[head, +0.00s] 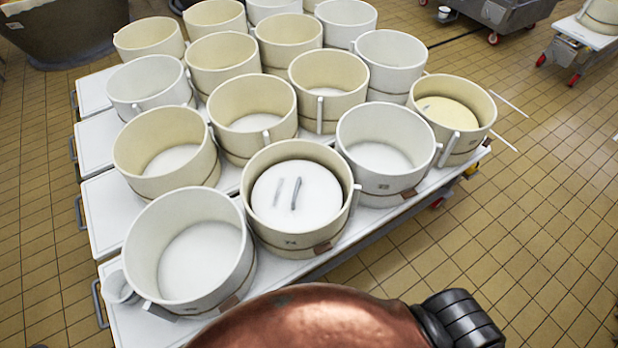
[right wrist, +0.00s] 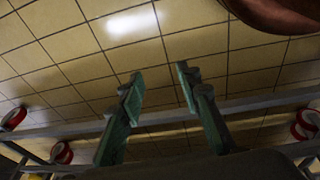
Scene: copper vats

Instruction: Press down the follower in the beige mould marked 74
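The beige mould marked 74 (head: 277,234) stands in the front row on the white table, with its number on the near wall. Its follower (head: 295,206) is a white round disc with a grey bar handle (head: 297,193), lying inside a little below the rim. It looks roughly level; how deep it goes is hidden. My right gripper (right wrist: 157,75) shows in the right wrist view with its two greenish fingers apart and nothing between them, above tiled floor. Neither that gripper nor my left one shows at the mould in the head view.
A whitish mould (head: 197,262) stands left of it and another (head: 383,158) right of it, both close by. A mould at the right end (head: 449,112) holds a cream disc. Several more stand behind. Tiled floor (head: 510,240) right of the table is clear.

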